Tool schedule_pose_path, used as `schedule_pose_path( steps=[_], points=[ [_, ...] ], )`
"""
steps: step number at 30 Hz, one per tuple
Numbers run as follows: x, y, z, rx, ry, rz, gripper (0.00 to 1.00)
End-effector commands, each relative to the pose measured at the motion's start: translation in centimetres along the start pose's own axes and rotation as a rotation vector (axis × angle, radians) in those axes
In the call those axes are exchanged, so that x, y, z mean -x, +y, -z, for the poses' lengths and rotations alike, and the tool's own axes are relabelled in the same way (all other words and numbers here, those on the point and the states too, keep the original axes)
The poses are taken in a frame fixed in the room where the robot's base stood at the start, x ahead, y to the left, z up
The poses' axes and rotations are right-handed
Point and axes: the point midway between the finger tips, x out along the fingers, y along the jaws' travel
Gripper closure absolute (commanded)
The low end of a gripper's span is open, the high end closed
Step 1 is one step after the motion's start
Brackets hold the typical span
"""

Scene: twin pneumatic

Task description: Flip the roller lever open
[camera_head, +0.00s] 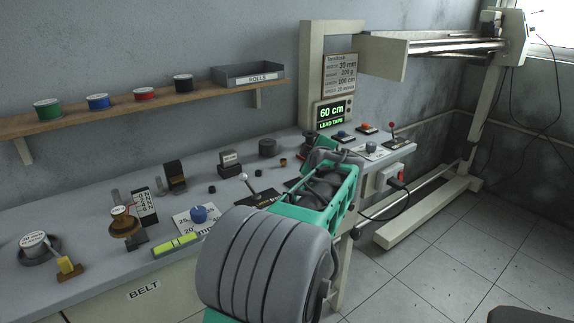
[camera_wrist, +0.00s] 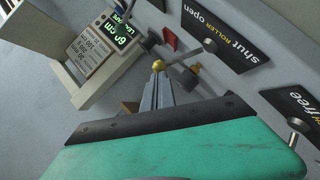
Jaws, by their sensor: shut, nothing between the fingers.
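In the wrist view, the roller lever (camera_wrist: 177,59) is a thin metal rod with a brass-coloured ball knob, beside a black plate (camera_wrist: 222,40) marked shut, ROLLER and open. The rod slants across the picture, with its knob toward the left. My gripper (camera_wrist: 160,77) is shut and empty, its narrow grey fingertips close to the knob. I cannot tell whether they touch it. In the head view my arm hides the roller lever and the fingertips.
A second lever (camera_wrist: 295,128) stands by a plate (camera_wrist: 298,103) reading "free". A cream post (camera_wrist: 90,80) carries a green 60 cm display (camera_wrist: 114,35). In the head view, a blue knob (camera_head: 199,214) and spools stand on the bench (camera_head: 95,220). A shelf (camera_head: 135,113) runs along the wall.

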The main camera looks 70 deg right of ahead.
Motion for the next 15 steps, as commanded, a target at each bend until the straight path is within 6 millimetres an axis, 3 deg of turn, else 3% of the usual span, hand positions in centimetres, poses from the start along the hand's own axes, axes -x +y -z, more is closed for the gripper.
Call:
schedule_pose_path(
  steps=[15],
  points=[
    [-0.31,0.12,-0.31,-0.039,0.001,0.029,1.00]
  ],
)
